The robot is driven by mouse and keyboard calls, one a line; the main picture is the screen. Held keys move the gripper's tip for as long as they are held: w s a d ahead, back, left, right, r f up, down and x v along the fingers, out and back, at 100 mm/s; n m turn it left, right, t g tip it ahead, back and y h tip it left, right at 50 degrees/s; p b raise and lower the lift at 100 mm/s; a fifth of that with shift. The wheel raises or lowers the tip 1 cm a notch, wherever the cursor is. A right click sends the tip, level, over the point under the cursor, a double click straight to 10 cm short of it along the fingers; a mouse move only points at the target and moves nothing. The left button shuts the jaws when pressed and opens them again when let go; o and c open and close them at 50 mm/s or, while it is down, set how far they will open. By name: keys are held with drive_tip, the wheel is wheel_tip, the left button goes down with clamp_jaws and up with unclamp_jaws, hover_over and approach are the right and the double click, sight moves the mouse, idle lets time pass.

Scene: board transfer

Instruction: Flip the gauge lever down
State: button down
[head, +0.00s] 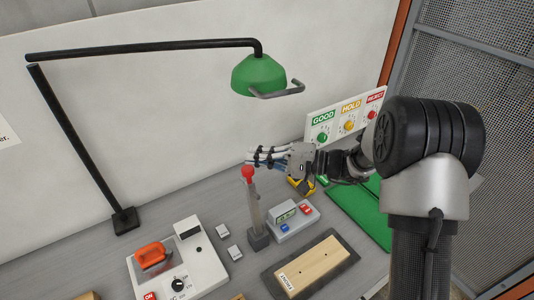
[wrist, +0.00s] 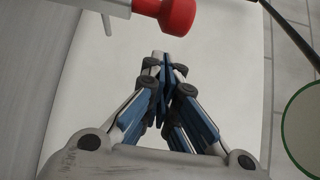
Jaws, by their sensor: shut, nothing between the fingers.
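The gauge lever (head: 254,203) is a grey upright post on a dark foot, topped by a red knob (head: 248,172). It stands up, leaning slightly. My gripper (head: 252,157) is shut and empty, with its fingertips pointing left just above and behind the red knob. In the wrist view the red knob (wrist: 177,14) is at the top edge, beyond the closed fingertips (wrist: 160,58) and apart from them. Whether the fingers touch the lever cannot be told from the head view.
A wooden board (head: 310,264) lies in a dark tray in front. A white control panel (head: 192,268) with an orange handle is at left. A green lamp (head: 258,75) hangs above.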

drive_tip(key=shift+s+d+r, duration=0.1)
drive_tip(key=shift+s+d, duration=0.1)
drive_tip(key=shift+s, duration=0.7)
